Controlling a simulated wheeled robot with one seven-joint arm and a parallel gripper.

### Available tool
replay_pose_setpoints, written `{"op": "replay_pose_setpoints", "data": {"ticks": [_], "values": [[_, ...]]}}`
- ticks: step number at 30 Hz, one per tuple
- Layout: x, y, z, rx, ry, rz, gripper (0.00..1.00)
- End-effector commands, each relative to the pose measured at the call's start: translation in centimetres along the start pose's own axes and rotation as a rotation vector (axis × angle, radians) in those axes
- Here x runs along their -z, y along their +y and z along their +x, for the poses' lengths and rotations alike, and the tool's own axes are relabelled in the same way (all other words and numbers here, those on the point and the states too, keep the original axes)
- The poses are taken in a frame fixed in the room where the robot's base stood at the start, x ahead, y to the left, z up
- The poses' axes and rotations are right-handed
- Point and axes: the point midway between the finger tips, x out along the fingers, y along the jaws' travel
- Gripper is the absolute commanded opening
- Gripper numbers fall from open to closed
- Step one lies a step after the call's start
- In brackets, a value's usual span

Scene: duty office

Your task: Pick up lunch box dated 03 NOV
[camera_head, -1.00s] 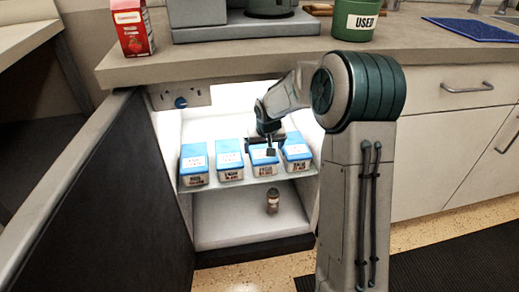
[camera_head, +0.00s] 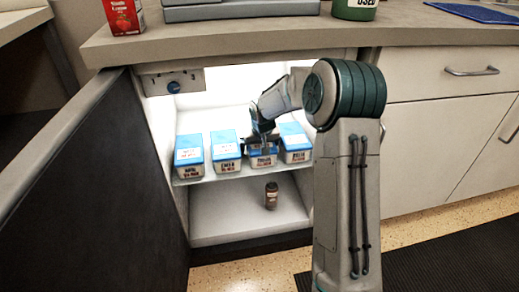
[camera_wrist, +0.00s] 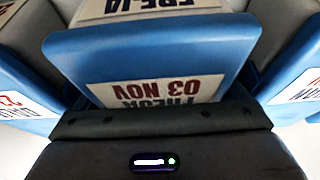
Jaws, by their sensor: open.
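Several lunch boxes with blue lids and white bodies stand in a row on the upper shelf of the open cabinet. The box dated 03 NOV fills the middle of the wrist view (camera_wrist: 160,52); its front label reads 03 NOV in red. In the head view it appears to be the third box from the left (camera_head: 263,161). My gripper (camera_head: 262,146) is open, low over this box's front part. In the wrist view the gripper's dark body covers the bottom of the picture, close to the box front. Whether the fingers touch the box cannot be told.
Other lunch boxes stand at left (camera_head: 189,158), beside it (camera_head: 226,153), and at right (camera_head: 295,146), with narrow gaps. A small brown jar (camera_head: 271,196) stands on the lower shelf. The open dark door (camera_head: 90,190) bounds the left; the countertop (camera_head: 240,45) overhangs the cabinet.

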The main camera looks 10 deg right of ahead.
Motion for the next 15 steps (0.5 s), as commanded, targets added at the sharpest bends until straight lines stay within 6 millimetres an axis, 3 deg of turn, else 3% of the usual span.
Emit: {"op": "replay_pose_setpoints", "data": {"ticks": [2, 7, 15], "values": [[0.03, -0.01, -0.09, 0.000, 0.000, 0.000, 0.93], [0.02, -0.01, -0.09, 0.000, 0.000, 0.000, 0.48], [0.10, -0.02, -0.21, 0.000, 0.002, 0.000, 0.48]]}}
